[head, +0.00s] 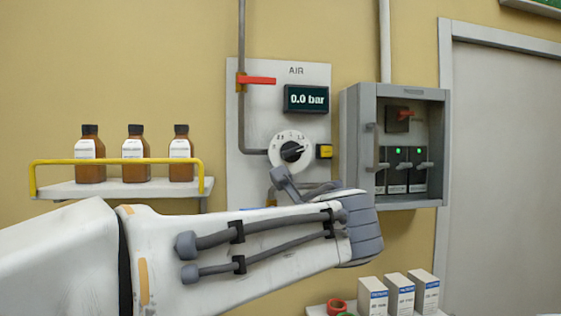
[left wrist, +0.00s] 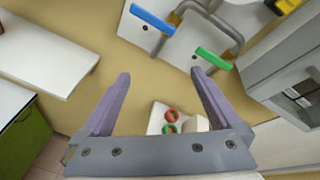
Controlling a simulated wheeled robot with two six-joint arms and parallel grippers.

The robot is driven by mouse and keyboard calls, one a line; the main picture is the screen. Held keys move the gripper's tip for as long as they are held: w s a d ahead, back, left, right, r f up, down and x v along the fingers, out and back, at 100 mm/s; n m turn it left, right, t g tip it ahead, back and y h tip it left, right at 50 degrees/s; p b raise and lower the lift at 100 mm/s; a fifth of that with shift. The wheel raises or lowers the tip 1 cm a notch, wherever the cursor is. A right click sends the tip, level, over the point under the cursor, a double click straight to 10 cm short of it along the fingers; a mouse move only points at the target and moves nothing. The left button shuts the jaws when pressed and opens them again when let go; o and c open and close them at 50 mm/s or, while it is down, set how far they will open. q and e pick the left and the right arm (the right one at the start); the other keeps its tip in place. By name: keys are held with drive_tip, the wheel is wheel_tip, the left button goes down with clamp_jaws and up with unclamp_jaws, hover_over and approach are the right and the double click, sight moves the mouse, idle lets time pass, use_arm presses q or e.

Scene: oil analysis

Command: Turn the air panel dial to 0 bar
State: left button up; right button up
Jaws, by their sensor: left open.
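The air panel (head: 260,115) is a pale upright board on the wall. Its display (head: 306,98) reads 0.0 bar. The round white dial (head: 280,151) has a black knob (head: 292,152) at its centre; its small scale marks are hard to read. My left arm crosses the lower part of the head view, its end just below and right of the dial, hiding the panel's lower part. In the left wrist view my left gripper (left wrist: 160,73) is open and empty, with the panel's blue handle (left wrist: 153,19) and green handle (left wrist: 214,59) beyond it. My right gripper is out of view.
A red handle (head: 258,81) sits on the pipe at upper left. Brown bottles (head: 133,150) stand on a railed shelf (head: 140,188) at left. A grey open-fronted box (head: 358,150) is right of the panel. White cartons (head: 399,294) stand at bottom right.

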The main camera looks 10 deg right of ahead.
sight(295, 154)
use_arm(q)
drive_tip(key=d+r+m+t+p, duration=0.2)
drive_tip(key=d+r+m+t, duration=0.15)
drive_tip(key=r, duration=1.05)
drive_tip(key=w+p, duration=0.2)
drive_tip(key=w, duration=0.1)
drive_tip(key=w+p, duration=0.1)
drive_tip(key=w, duration=0.2)
drive_tip(key=w+p, duration=0.2)
drive_tip(key=w, duration=0.1)
drive_tip(key=shift+w+d+f+p, duration=0.25)
drive_tip(key=shift+w+p, duration=0.1)
drive_tip(key=shift+w, duration=0.05)
drive_tip(key=shift+w+f, duration=0.15)
drive_tip(key=shift+w, duration=0.35)
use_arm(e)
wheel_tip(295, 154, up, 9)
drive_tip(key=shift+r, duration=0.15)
